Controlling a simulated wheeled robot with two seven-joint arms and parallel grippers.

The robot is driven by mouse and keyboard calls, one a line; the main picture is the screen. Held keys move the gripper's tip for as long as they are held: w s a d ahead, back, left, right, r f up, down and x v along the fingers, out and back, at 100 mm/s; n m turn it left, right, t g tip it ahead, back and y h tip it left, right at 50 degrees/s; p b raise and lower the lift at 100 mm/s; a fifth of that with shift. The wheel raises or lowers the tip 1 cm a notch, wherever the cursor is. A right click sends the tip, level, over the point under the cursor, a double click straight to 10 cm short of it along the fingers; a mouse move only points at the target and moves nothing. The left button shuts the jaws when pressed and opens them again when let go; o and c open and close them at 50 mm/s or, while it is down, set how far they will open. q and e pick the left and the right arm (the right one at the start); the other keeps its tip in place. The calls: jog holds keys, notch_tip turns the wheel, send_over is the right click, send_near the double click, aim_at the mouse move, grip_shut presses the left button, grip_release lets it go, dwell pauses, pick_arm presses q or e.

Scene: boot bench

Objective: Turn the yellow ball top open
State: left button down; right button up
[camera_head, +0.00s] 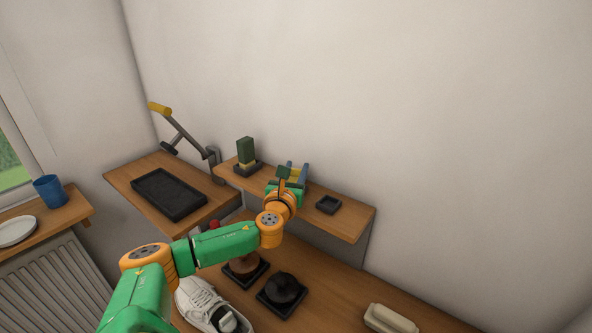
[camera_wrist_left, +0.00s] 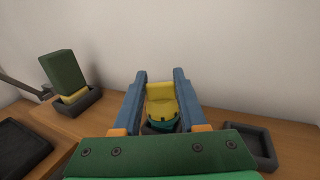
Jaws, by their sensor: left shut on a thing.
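My left gripper (camera_head: 296,168) reaches over the wooden wall shelf (camera_head: 350,222). In the left wrist view, its two blue fingers (camera_wrist_left: 160,76) are shut on a yellow piece (camera_wrist_left: 160,92), one finger on each side. The piece has a flat block-like upper part and a rounded lower part, with dark teal or green below it. I take it for the yellow ball top. My right gripper is not in view.
A dark green block with a yellow band (camera_head: 246,152) stands in a small dark tray left of my gripper. An empty dark tray (camera_head: 328,204) sits to the right. Below are a white shoe (camera_head: 200,302) and dark round pieces on square bases (camera_head: 282,290).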

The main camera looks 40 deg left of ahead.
aim_at(295, 172)
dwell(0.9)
pick_arm(q)
jog(key=shift+c, duration=2.2)
grip_release()
jog(key=shift+s+d+f, duration=0.1)
jog(key=shift+s+d, duration=0.15)
jog(key=shift+s, duration=0.15)
jog(key=b+v, duration=0.2)
jog(key=v, duration=0.3)
jog(key=shift+s, duration=0.15)
jog(key=shift+s+d, duration=0.3)
jog(key=shift+s, duration=0.05)
